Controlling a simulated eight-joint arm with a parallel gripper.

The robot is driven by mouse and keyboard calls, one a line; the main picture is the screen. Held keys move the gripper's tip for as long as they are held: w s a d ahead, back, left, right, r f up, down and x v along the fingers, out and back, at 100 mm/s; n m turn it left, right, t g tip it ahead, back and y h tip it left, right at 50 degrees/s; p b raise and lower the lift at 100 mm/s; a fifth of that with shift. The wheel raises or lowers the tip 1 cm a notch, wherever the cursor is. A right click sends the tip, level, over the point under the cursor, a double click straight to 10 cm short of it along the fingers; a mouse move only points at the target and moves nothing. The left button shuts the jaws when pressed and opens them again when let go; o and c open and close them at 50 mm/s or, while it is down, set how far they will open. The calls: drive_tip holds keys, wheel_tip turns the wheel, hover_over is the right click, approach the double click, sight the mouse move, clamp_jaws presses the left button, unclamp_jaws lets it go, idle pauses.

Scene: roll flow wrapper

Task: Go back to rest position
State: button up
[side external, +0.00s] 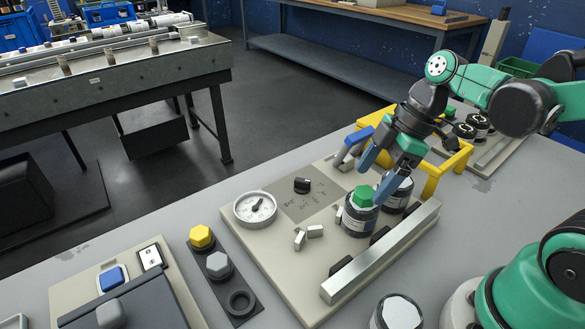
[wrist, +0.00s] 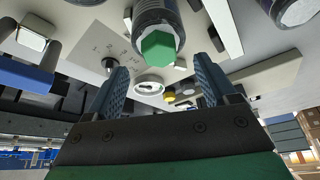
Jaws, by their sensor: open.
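My gripper (side external: 376,174) hangs over the base plate at the right of the side external view. Its two blue fingers are spread open and nothing is held between them. The fingers also show in the wrist view (wrist: 163,85). A green hexagonal cap (side external: 363,196) tops a dark, pale-banded canister (side external: 359,217) just left of and below the fingertips. The cap shows in the wrist view (wrist: 158,46) beyond the fingertips, apart from them. A second canister (side external: 398,190) stands behind it, partly hidden by a finger.
A metal rail (side external: 380,252) runs along the plate's front right. A round dial (side external: 255,208) and black knob (side external: 302,185) sit to the left. A yellow frame (side external: 431,181) stands close behind my gripper. Yellow and grey buttons (side external: 201,236) stand left of the plate.

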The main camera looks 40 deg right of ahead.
drive_tip(key=shift+v, duration=1.55)
drive_tip(key=m, duration=0.1)
drive_tip(key=m+t+h, duration=0.1)
drive_tip(key=m, duration=0.2)
drive_tip(key=shift+w+a+f+h, duration=0.2)
drive_tip(key=shift+f+h, duration=0.1)
drive_tip(key=shift+h, duration=0.1)
drive_tip(key=shift+w+f+m+t+h, duration=0.15)
drive_tip(key=shift+m+t+h, duration=0.35)
drive_tip(key=shift+m, duration=0.7)
drive_tip(key=shift+w+m+t, duration=0.3)
drive_tip(key=shift+m+t, duration=0.3)
drive_tip(key=shift+m, duration=0.5)
drive_tip(key=m, duration=0.1)
drive_tip(key=m+t, duration=0.1)
drive_tip(key=w+m+h, duration=0.1)
drive_tip(key=shift+a+r+t, duration=0.2)
drive_tip(key=shift+r+t, duration=0.1)
